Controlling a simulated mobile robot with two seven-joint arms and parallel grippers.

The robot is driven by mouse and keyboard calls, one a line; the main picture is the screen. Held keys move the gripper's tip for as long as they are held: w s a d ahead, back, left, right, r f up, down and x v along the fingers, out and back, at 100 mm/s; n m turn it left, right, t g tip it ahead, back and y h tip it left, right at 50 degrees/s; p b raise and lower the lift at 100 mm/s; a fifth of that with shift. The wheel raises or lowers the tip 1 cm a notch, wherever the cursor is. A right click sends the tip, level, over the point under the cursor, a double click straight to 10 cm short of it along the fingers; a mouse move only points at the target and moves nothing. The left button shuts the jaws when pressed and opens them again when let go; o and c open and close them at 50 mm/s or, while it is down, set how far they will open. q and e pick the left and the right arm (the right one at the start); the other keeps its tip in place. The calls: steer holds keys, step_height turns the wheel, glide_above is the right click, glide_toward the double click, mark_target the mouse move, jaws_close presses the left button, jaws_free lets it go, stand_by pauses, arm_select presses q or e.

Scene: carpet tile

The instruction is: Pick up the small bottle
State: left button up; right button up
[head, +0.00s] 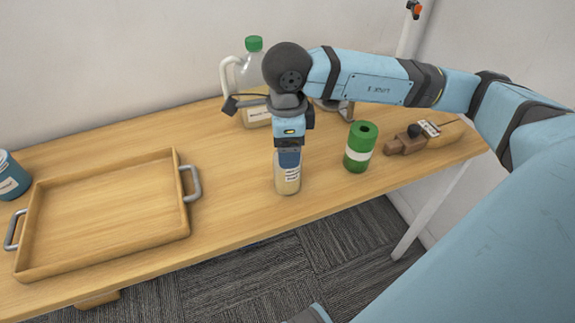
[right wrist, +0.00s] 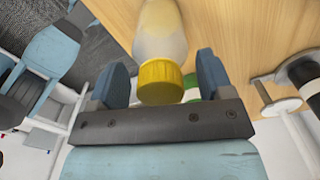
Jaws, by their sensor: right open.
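In the right wrist view, the bottle's yellow cap (right wrist: 160,82) and pale body (right wrist: 161,30) lie between the two blue fingers of my right gripper (right wrist: 161,66). The fingers are apart, with a visible gap on each side of the cap. My left gripper is not in view.
A wooden tray (head: 183,214) with metal handles lies left on the table (head: 235,210). A green-capped jug (head: 254,113) stands behind my right gripper. A blue container (head: 10,176) is far left.

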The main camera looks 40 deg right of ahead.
steer(key=c, duration=1.3)
steer(key=shift+o, duration=0.2)
